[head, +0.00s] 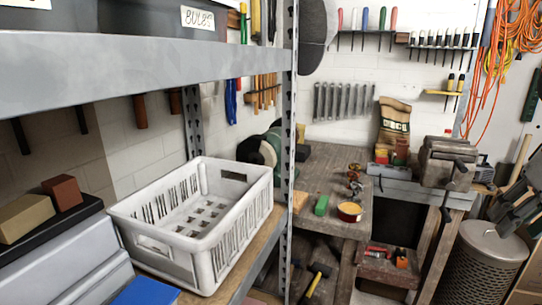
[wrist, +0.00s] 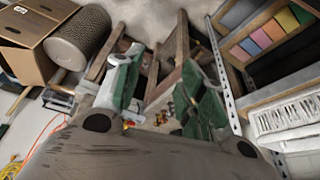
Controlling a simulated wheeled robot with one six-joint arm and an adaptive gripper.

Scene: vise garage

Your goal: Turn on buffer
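The buffer (head: 274,142), a green machine with round wheels, stands at the back left end of the workbench in the head view. A shelf post hides part of it, and I cannot make out a switch on it. My gripper (head: 497,212) shows at the right edge of the head view, far from the buffer and near the waste bin. In the wrist view my gripper (wrist: 162,60) has its two green-and-grey fingers spread apart with nothing held between them. I cannot pick out the buffer in the wrist view.
A metal shelf (head: 120,68) with a white basket (head: 205,248) fills the left. The workbench (head: 335,165) holds a green block (head: 321,205), a round tin (head: 350,212) and a vise (head: 447,160). A mesh bin (head: 485,262) stands at the right. A hammer (head: 315,280) lies below the bench top.

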